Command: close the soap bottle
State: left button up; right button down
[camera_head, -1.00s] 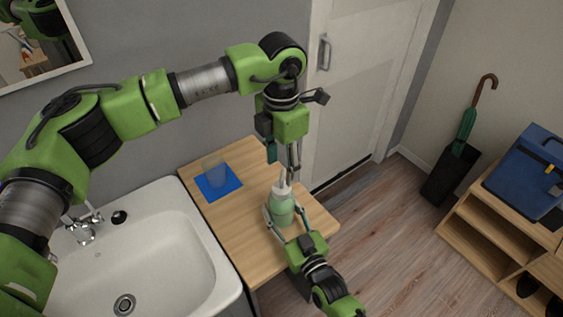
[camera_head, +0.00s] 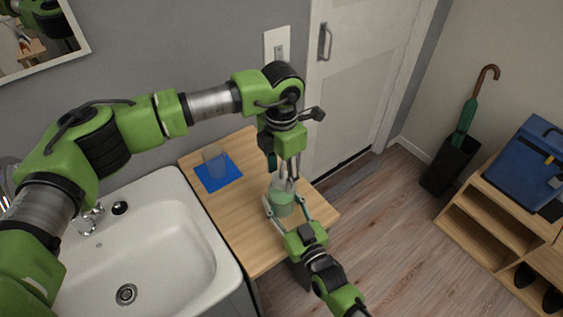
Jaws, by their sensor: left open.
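The green soap bottle (camera_head: 281,198) stands upright on the wooden counter (camera_head: 229,222), near its right end. Its pale top is partly hidden behind my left gripper. My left gripper (camera_head: 284,174) points down from above and is open, with its fingers around the bottle's top; I cannot tell whether they touch it. My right gripper (camera_head: 286,206) comes from the front right and is shut on the bottle's body, one finger on each side.
A clear cup (camera_head: 214,162) stands on a blue mat (camera_head: 231,174) at the counter's back left. A white sink (camera_head: 165,250) lies to the left. A door (camera_head: 361,75) is behind. A low shelf with a blue bag (camera_head: 527,168) stands at the far right.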

pick_arm(q)
jog(key=shift+f, duration=0.4)
jog(key=shift+c, duration=0.4)
jog(key=c, duration=1.1)
jog(key=shift+o, duration=0.2)
jog(key=o, duration=1.3)
jog(key=shift+r, duration=0.1)
notch_tip(320, 180, up, 12)
jog(key=shift+f, duration=0.1)
